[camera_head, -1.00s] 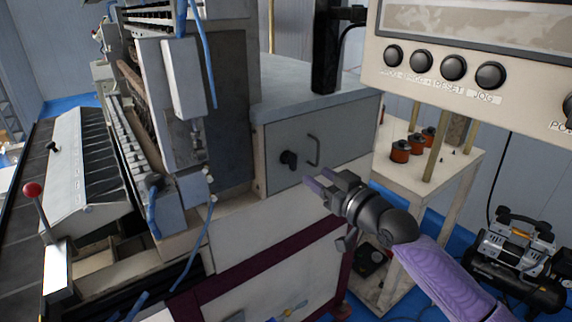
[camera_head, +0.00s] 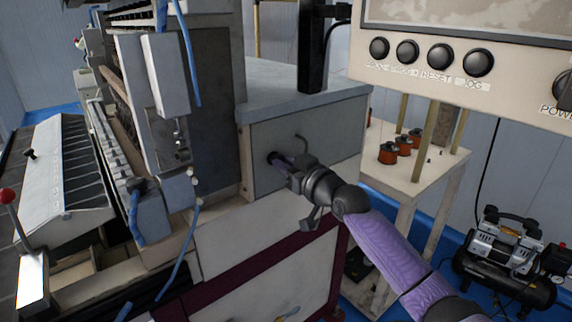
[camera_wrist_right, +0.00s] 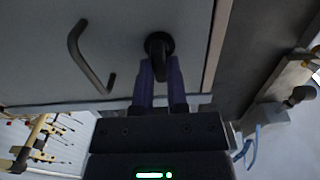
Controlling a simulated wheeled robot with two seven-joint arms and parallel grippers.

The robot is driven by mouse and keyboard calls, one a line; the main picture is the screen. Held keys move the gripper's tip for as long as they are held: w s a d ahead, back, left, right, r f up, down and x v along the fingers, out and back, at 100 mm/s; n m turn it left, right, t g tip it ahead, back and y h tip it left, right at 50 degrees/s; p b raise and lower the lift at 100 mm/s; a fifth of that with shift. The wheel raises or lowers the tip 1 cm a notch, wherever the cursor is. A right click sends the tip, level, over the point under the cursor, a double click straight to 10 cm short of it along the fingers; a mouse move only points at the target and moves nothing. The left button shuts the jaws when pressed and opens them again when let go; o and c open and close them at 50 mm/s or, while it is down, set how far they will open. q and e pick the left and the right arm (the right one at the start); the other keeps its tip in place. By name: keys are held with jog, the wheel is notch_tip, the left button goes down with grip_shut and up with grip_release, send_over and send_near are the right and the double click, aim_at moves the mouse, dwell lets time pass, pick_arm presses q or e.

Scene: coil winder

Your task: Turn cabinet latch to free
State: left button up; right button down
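The cabinet latch is a black round knob with a short lever (camera_wrist_right: 158,45) on the grey cabinet door (camera_head: 335,145). In the wrist view the lever points down toward my gripper. My right gripper (camera_head: 280,163) is at the latch, and its purple fingers (camera_wrist_right: 160,80) lie on both sides of the lever with no clear gap. They look shut on it. In the head view the fingers and wrist mostly hide the latch. A bent dark door handle (camera_wrist_right: 88,58) is beside the latch. My left gripper is not in view.
A control panel with black knobs (camera_head: 440,56) hangs above my right arm. A cream stand with orange spools (camera_head: 388,153) is right of the cabinet. A compressor (camera_head: 510,250) stands on the floor at the right. The winding machine (camera_head: 155,130) is left.

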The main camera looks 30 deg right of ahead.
pick_arm(q)
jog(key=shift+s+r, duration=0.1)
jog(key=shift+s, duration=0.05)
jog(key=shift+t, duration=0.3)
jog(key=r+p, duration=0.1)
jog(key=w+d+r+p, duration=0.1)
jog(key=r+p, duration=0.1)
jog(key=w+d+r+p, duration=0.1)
jog(key=p, duration=0.1)
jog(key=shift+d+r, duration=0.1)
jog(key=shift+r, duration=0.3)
pick_arm(e)
jog(key=m, duration=1.7)
jog(key=shift+d+f+m, duration=0.2)
jog(key=shift+m, duration=0.2)
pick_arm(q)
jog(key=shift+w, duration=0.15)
